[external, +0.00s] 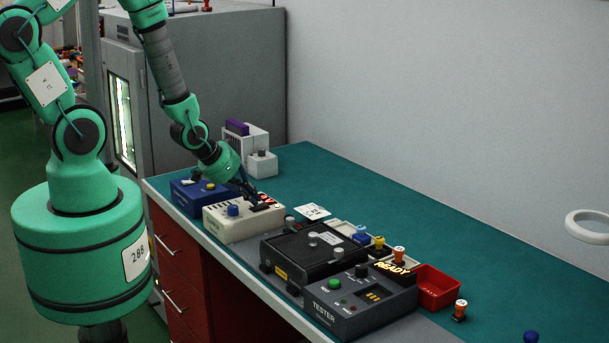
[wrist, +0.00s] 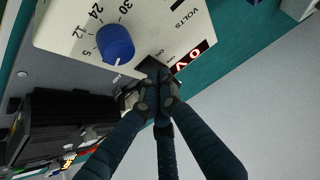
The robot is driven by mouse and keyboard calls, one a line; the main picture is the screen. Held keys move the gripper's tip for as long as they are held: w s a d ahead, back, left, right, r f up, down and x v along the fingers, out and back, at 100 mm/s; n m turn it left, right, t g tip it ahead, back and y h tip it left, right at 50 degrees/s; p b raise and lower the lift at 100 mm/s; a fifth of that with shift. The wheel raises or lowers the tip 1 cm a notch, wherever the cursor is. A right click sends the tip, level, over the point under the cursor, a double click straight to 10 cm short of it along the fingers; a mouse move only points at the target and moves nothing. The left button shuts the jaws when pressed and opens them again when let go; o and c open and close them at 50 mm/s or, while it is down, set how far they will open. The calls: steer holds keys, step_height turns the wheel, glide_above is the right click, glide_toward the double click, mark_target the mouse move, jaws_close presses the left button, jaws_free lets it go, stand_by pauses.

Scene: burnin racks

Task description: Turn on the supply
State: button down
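The supply is a cream box (external: 238,228) with a blue knob (external: 233,210) and a small lit display (external: 268,202). In the wrist view, its face (wrist: 72,22) shows the blue knob (wrist: 115,43) on a voltage scale, and the red display (wrist: 193,55) reads 0 V. A black switch (wrist: 150,68) marked ON sits beside the display. My gripper (wrist: 160,76) has its fingertips together at this switch and partly hides it. Contact and the switch position cannot be told. In the external view, my gripper (external: 255,197) is over the supply's far end.
A blue box (external: 188,192) stands left of the supply. A black box (external: 300,255) and a grey tester (external: 362,302) reading READY stand to the right. A red bin (external: 437,290) and several stamp-like pieces lie beyond. The teal bench top (external: 350,190) is clear toward the wall.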

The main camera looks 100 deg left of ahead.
mark_target(253, 207)
steer(key=shift+w+a+r, duration=0.2)
steer(key=shift+w+a, duration=0.05)
steer(key=shift+r, duration=0.15)
stand_by(0.3)
steer(key=shift+r+p, duration=0.45)
steer(key=shift+r, duration=0.05)
step_height(253, 207, up, 3)
steer(key=shift+s+d+f+p, duration=0.1)
steer(key=shift+s+d+p, duration=0.05)
steer(key=shift+p, duration=0.75)
steer(key=s+d+f+v, duration=0.1)
steer(key=v, duration=0.8)
steer(key=shift+s+d, duration=0.25)
steer(key=shift+w+r, duration=0.1)
